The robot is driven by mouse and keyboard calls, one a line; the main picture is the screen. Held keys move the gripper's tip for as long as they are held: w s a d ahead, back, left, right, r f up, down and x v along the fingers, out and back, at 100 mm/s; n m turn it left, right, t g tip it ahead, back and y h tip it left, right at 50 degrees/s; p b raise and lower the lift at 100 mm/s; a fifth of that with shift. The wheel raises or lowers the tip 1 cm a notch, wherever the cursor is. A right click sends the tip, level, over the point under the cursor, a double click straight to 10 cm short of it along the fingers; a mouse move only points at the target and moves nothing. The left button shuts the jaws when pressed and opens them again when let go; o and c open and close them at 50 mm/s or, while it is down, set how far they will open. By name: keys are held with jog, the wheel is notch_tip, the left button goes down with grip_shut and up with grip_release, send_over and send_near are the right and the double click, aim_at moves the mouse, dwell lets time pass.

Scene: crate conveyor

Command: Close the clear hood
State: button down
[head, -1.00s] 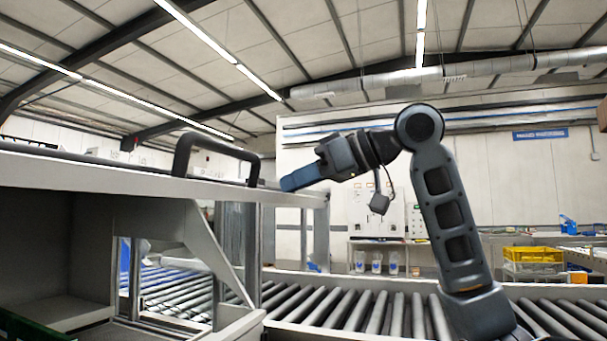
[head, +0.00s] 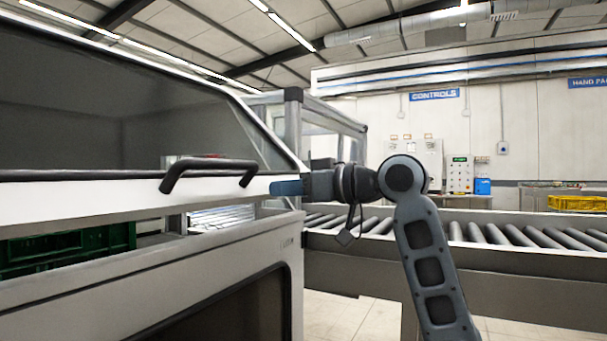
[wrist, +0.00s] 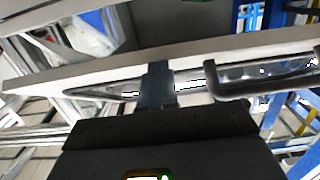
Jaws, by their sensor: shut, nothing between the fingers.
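The clear hood, a dark see-through pane (head: 90,110) in a white frame, slopes down toward me at the left of the head view. Its white front rail (head: 80,208) carries a black bar handle (head: 210,170); the handle also shows in the wrist view (wrist: 262,88). A gap remains between the rail and the grey cabinet (head: 190,285), so the hood is partly open. My gripper (head: 288,188), with blue fingers, is shut and empty at the rail's right end, right of the handle. In the wrist view the fingers (wrist: 156,85) overlap the rail; contact is unclear.
A green crate (head: 70,248) shows in the gap under the hood. A roller conveyor (head: 490,232) runs behind my arm to the right. A grey frame post (head: 293,130) stands just behind the hood's right end. A control panel (head: 459,174) is on the back wall.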

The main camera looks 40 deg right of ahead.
jog(key=shift+w+a+f+b, duration=0.2)
jog(key=shift+w+f+b, duration=0.05)
jog(key=shift+w+f, duration=0.4)
jog(key=shift+w+a+f+b, duration=0.2)
jog(key=shift+w+f, duration=0.3)
jog(key=shift+f, duration=0.25)
jog(key=shift+s, duration=0.1)
